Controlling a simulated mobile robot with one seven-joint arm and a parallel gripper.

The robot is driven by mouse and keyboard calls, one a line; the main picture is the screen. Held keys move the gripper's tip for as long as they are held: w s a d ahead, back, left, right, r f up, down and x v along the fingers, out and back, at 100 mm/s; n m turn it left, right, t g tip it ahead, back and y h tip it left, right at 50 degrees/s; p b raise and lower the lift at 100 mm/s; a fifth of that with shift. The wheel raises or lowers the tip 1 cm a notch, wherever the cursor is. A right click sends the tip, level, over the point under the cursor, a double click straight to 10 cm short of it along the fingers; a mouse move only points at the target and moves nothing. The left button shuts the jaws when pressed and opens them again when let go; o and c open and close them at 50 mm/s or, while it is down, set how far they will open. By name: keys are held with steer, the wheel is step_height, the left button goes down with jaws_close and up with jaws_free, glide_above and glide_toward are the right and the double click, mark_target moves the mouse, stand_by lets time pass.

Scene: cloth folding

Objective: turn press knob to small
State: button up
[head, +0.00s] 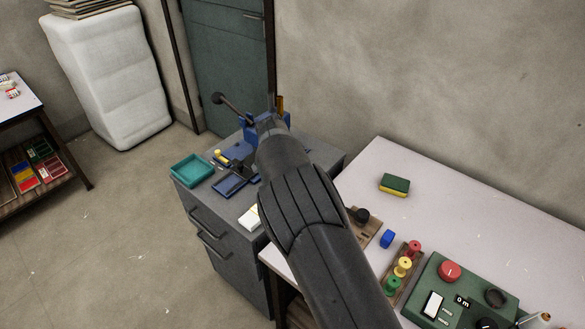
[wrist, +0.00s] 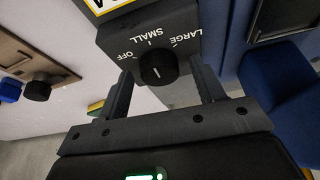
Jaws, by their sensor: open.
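The press knob (wrist: 158,68) is a round black dial on a dark box in the wrist view, with the labels OFF, SMALL and LARGE around it. A short white line shows on its face; I cannot tell for sure which label it points to. My gripper (wrist: 162,72) is open, with one finger on each side of the knob; contact is not clear. In the head view the blue press (head: 250,129) stands on the grey cabinet, and my arm hides the knob and most of the gripper.
A black-balled lever (head: 218,98) sticks out left of the press. A teal tray (head: 192,170) sits at the cabinet's left edge. On the white table (head: 400,155) are a sponge (head: 394,184), a blue block (head: 387,239), colored pegs and a green control box (head: 462,296).

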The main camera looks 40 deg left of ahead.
steer(key=v, duration=1)
steer(key=shift+r, duration=0.4)
steer(key=shift+s, duration=0.15)
